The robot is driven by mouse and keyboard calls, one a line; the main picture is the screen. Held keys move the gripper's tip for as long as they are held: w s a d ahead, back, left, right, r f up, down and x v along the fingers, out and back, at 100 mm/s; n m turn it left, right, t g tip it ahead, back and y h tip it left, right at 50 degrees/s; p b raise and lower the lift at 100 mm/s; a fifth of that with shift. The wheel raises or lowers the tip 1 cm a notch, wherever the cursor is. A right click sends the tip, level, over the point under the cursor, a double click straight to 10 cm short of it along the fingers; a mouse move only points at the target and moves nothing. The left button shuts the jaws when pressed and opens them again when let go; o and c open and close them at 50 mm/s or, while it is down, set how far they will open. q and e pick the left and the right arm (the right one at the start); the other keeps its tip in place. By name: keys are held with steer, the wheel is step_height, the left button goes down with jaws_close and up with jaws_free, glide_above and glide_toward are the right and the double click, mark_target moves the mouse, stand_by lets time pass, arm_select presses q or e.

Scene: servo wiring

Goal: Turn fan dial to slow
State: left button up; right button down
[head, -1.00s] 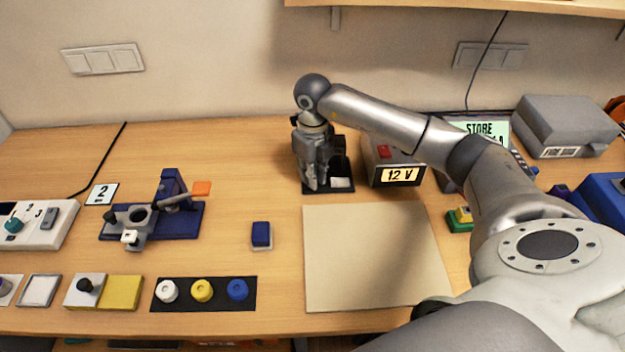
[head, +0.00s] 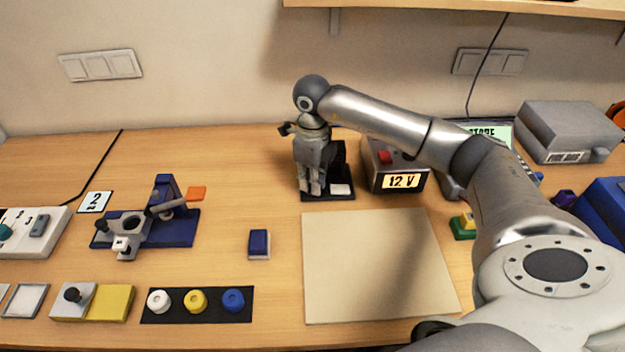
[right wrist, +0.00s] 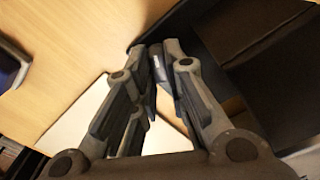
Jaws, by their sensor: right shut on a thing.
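A black unit (head: 338,166) with a pale label (head: 340,189) on its base stands at the back middle of the table, left of the 12 V box. My right gripper (head: 315,190) points down at the front left of this unit. In the right wrist view its fingertips (right wrist: 157,48) are close together on a small dark part (right wrist: 158,72). I take this to be the fan dial, but the fingers hide most of it. Its pointer and any marks for slow cannot be read. My left gripper is not in view.
The 12 V box (head: 395,172) with a red switch stands close to the right of the black unit. A beige board (head: 375,265) lies in front. A blue fixture (head: 178,228) and a small blue block (head: 259,242) stand to the left, with bare table between.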

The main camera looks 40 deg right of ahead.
steer(key=shift+w, duration=0.1)
steer(key=c, duration=1.5)
jaws_free()
steer(key=shift+o, duration=0.2)
steer(key=shift+r, duration=0.1)
step_height(320, 180, up, 12)
